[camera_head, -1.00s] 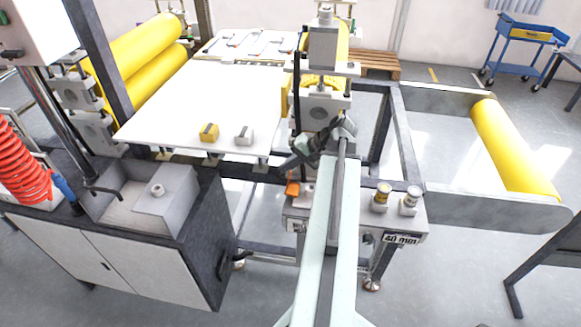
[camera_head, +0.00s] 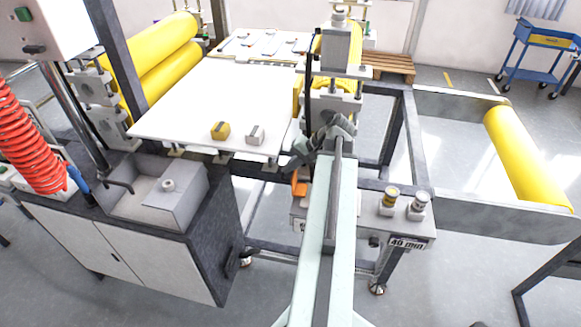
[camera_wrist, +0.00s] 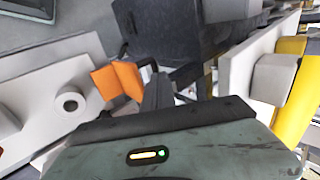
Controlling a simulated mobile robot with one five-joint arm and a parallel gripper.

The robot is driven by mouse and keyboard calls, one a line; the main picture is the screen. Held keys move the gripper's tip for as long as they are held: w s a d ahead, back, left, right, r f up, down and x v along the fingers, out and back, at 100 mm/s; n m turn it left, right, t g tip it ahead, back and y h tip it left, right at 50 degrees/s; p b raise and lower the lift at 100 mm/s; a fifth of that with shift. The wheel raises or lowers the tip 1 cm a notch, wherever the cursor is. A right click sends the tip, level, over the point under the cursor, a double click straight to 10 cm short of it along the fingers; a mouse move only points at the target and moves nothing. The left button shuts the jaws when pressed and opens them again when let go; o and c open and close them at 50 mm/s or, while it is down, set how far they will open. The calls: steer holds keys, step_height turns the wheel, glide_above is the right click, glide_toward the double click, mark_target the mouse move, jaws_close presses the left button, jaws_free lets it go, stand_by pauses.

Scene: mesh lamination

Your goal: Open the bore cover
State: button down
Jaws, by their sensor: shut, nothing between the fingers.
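A small orange flap (camera_head: 300,182), which may be the bore cover, sits at the left end of the grey station shelf (camera_head: 362,228) on the machine's near side. In the wrist view the orange flap (camera_wrist: 118,80) is a bent piece with two faces, just left of my fingers. My gripper (camera_head: 291,164) is dark and sits just above and beside the flap. In the wrist view my gripper (camera_wrist: 157,88) is shut with nothing held. I cannot tell whether a finger touches the flap. Any bore behind it is hidden.
Two small knobbed pieces, one yellow-topped (camera_head: 389,200) and one grey (camera_head: 418,205), stand on the shelf's right. A white table (camera_head: 215,100) carries a yellow block (camera_head: 220,130) and a grey block (camera_head: 256,134). A dark cabinet (camera_head: 200,225) stands at left.

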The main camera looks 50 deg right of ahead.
steer(key=w+r+p+v, duration=0.1)
steer(key=p+v, duration=1.1)
steer(key=v, duration=0.2)
steer(key=shift+a, duration=0.35)
steer(key=shift+w, duration=0.1)
